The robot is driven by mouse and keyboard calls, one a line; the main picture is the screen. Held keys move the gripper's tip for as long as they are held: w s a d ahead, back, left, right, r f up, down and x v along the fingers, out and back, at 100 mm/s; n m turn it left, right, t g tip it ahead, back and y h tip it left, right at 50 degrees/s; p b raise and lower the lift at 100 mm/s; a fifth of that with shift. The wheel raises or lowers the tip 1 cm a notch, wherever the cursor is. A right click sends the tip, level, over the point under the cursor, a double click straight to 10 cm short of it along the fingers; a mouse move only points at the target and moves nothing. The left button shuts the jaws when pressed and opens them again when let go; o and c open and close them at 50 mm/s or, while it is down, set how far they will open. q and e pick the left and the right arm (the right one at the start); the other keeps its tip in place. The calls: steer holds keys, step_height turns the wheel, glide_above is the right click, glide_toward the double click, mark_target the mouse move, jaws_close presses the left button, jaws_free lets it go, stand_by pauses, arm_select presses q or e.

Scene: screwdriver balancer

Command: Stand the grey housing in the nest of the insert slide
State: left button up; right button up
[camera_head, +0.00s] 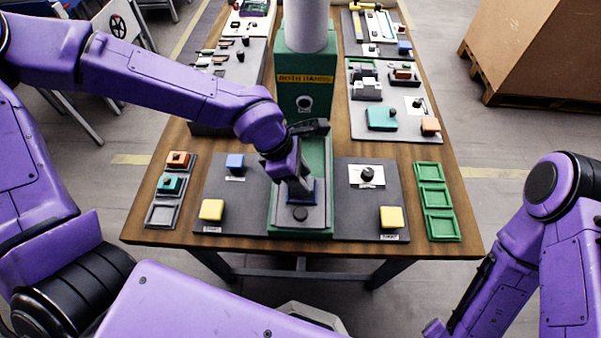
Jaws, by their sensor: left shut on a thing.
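My left gripper (299,188) reaches down over the insert slide (318,217), a grey plate at the front of the green press in the middle of the table. It is shut on a small grey piece, which I take to be the grey housing (297,186); fingers and wrist hide most of it. The dark blue nest (316,190) shows beside the fingers. I cannot tell whether the housing is seated in it or just above. My right arm is at the lower right, away from the table; its jaws do not show clearly.
The green press column (306,62) stands behind my left gripper. Yellow buttons (211,210) (391,217) sit on either side. A grey tray (161,215) at left holds an orange and a teal block, its front pocket empty. A green tray (443,228) at right is empty.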

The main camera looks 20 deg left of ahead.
arm_select(q)
steer(key=shift+f+b, duration=0.35)
steer(key=shift+f, duration=0.45)
steer(key=o, duration=1.2)
steer(key=shift+c, duration=0.2)
steer(key=shift+r, duration=0.15)
steer(key=v, duration=1)
steer(key=shift+p, duration=0.35)
steer(key=shift+a+r, duration=0.1)
steer(key=shift+r, duration=0.1)
